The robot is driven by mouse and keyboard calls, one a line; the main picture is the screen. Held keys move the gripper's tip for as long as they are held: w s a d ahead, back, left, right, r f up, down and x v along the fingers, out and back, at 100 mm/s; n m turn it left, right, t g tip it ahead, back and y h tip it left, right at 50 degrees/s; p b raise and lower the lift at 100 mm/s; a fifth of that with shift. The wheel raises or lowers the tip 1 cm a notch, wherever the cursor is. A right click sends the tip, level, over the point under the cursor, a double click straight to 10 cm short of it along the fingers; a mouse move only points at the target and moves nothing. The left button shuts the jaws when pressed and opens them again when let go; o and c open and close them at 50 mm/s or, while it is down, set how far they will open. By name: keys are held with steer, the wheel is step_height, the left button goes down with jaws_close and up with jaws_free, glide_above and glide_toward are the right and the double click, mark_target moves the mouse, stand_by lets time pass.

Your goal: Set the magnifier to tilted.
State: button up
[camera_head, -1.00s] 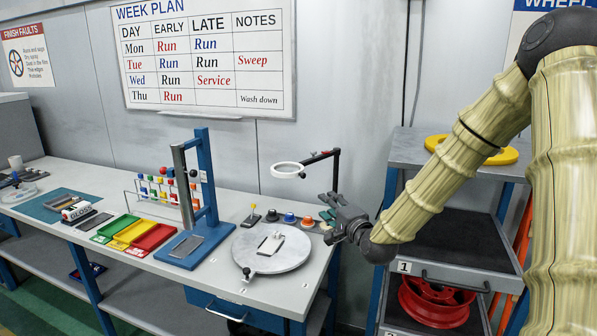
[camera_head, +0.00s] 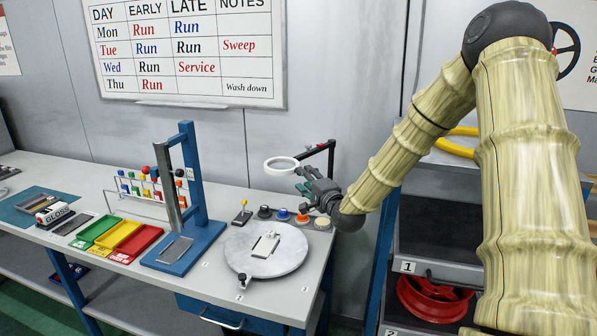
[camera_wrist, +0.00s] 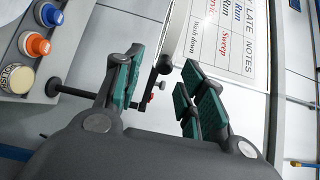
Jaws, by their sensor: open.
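The magnifier (camera_head: 268,168) is a white ring lens on a black jointed arm, carried by a black post (camera_head: 331,158) at the back right of the bench. Its ring looks about level in the head view. In the wrist view part of the ring (camera_wrist: 176,30) shows beyond my fingers, with a small red-tipped knob (camera_wrist: 152,97) near its arm. My gripper (camera_head: 302,181) is open, just right of and slightly below the ring. In the wrist view my green-padded fingers (camera_wrist: 160,72) stand apart with the magnifier's holder between or just beyond them; whether they touch it I cannot tell.
A round grey turntable (camera_head: 240,262) with a small plate lies in front. Several coloured knobs (camera_head: 283,214) line the bench behind it. A blue stand (camera_head: 199,170) rises to the left. A shelf with a red wheel (camera_head: 434,298) stands at the right.

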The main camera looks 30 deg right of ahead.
mark_target(285, 166)
steer(key=shift+w+d+r+p, duration=0.15)
steer(key=shift+w+p, duration=0.2)
steer(key=shift+w, duration=0.65)
steer(key=shift+w+d+r+p, duration=0.15)
steer(key=shift+w+p, duration=0.2)
steer(key=shift+w, duration=0.6)
steer(key=shift+w+a+f, duration=0.1)
